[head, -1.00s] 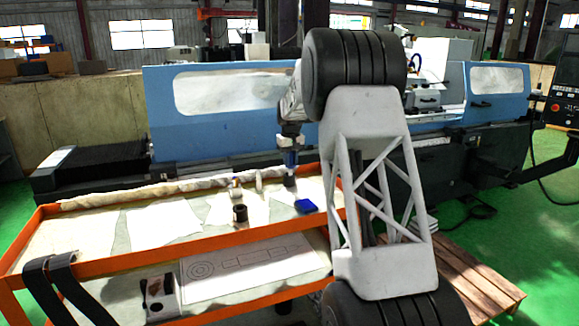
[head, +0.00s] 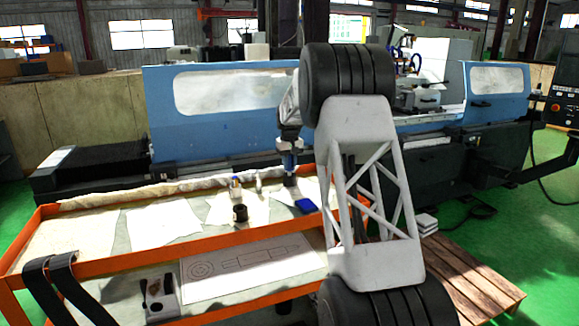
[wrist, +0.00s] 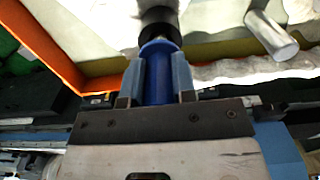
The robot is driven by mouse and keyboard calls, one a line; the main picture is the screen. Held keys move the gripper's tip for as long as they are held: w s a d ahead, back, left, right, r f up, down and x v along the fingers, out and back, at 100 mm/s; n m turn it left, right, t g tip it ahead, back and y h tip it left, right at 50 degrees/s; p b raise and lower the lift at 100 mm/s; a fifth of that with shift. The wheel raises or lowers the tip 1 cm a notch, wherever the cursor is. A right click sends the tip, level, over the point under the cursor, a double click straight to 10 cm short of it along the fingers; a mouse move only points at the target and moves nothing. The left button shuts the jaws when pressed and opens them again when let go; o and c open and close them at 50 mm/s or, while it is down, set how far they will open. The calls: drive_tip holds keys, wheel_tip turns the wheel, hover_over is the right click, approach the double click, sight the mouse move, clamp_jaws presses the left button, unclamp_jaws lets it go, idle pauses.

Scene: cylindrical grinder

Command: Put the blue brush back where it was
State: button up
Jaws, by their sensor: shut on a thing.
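The blue brush has a blue handle (wrist: 157,78) and a dark, round lower end, and shows upright in the wrist view between the two fingers. My gripper (wrist: 159,64) is shut on the handle. In the head view my gripper (head: 290,158) is over the far right part of the orange cart's top tray (head: 180,256), with the brush's dark end (head: 289,181) at or just above the tray surface. I cannot tell whether it touches. The handle is mostly hidden by the fingers in the head view.
A blue flat item (head: 306,206) lies just in front of the brush. A dark cup (head: 240,213), a small bottle (head: 235,188) and a metal cylinder (head: 258,182) stand to the left; the cylinder also shows in the wrist view (wrist: 271,34). The blue grinder (head: 220,120) stands behind.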

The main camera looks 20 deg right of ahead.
drive_tip(key=shift+f, duration=0.7)
drive_tip(key=shift+f, duration=0.5)
drive_tip(key=o, duration=0.9)
drive_tip(key=shift+o, duration=0.2)
drive_tip(key=shift+r, duration=0.15)
wheel_tip(320, 180, up, 13)
drive_tip(key=shift+f, duration=0.15)
idle(0.3)
